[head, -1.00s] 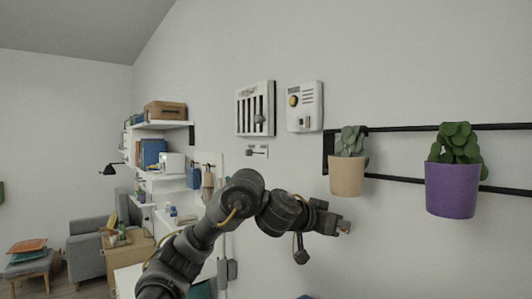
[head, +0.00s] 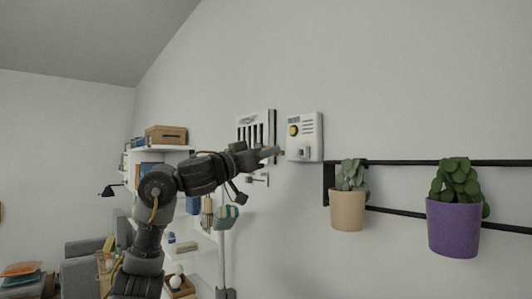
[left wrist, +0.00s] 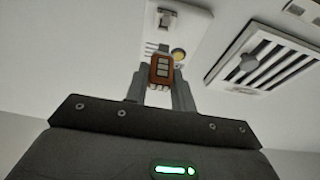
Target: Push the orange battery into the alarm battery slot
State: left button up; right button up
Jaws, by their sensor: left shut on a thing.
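The alarm (head: 305,137) is a white box on the wall with a yellow round button and a small grey piece low on its front. It also shows at the top of the left wrist view (left wrist: 196,27). My left gripper (head: 276,151) is raised beside the alarm's left edge in the head view. In the left wrist view its fingers (left wrist: 161,82) are shut on the orange battery (left wrist: 162,68), which points toward the alarm. I cannot tell whether the battery touches the alarm. The battery slot cannot be made out. My right gripper is not in view.
A white slatted vent (head: 257,128) is on the wall left of the alarm, partly behind my left arm. A black rail with a beige pot (head: 347,217) and a purple pot (head: 454,228) is to the right. Shelves (head: 160,150) stand at the left.

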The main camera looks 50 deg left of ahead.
aim_at(283, 153)
pick_arm(q)
jog(key=shift+w+d+f+t, duration=0.1)
jog(key=shift+w+d+t, duration=0.1)
jog(key=shift+t, duration=0.2)
jog(key=shift+s+a, duration=0.1)
jog(key=shift+s, duration=0.1)
jog(key=shift+f, duration=0.1)
jog(key=shift+w, duration=0.5)
jog(key=shift+w+d+p, duration=0.15)
jog(key=shift+w+p, duration=0.25)
jog(key=shift+w, duration=0.8)
jog(key=shift+w+d+p, duration=0.1)
jog(key=shift+w+p, duration=0.3)
jog(key=shift+w, duration=0.8)
jog(key=shift+p, duration=0.3)
